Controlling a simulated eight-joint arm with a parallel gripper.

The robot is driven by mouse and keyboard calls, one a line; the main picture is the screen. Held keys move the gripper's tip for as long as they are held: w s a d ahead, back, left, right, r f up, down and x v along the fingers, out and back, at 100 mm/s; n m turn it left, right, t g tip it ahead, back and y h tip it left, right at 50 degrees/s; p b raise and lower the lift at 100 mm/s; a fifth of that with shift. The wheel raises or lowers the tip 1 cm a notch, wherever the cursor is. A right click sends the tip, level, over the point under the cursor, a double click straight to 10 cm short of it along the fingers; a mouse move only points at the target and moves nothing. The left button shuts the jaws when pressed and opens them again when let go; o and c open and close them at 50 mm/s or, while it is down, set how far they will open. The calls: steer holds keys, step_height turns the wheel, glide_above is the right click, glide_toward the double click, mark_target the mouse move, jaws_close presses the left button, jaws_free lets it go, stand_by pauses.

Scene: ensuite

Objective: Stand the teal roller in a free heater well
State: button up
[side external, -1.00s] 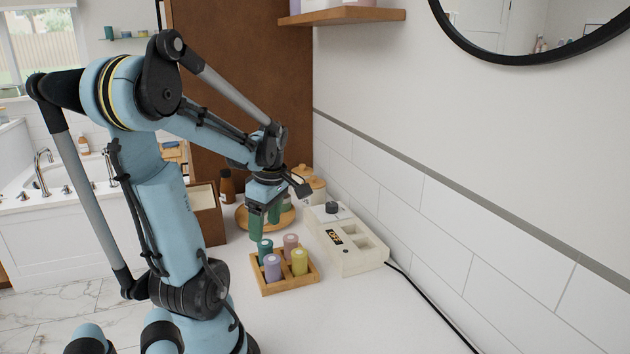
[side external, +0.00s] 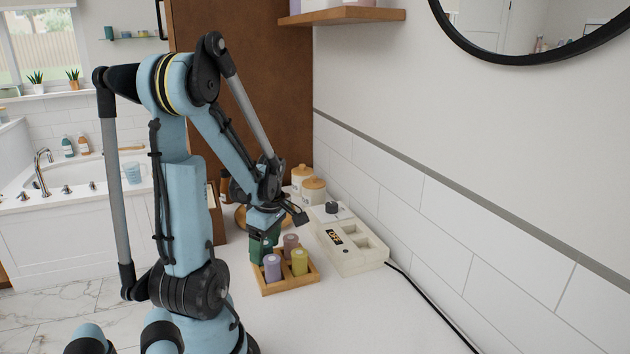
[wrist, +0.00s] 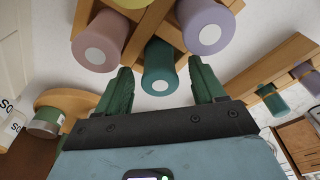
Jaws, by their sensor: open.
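The teal roller (wrist: 160,70) stands in the wooden rack (side external: 290,286) at the corner nearest my gripper. In the wrist view my gripper (wrist: 161,76) is open, with one green finger on each side of the roller and a small gap showing. In the side view my gripper (side external: 263,248) is low over the rack and largely hides the teal roller. The cream heater (side external: 362,264) lies right of the rack. Its two visible wells (side external: 361,243) look empty.
The rack also holds a lavender roller (side external: 272,268), a yellow roller (side external: 299,262) and a pink roller (side external: 290,242), close beside my fingers. Lidded jars (side external: 313,190) stand behind the heater. A black cable (side external: 430,303) runs along the wall. The front counter is clear.

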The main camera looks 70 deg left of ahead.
steer(key=c, duration=1.1)
steer(key=shift+c, duration=0.2)
steer(key=shift+r, duration=0.15)
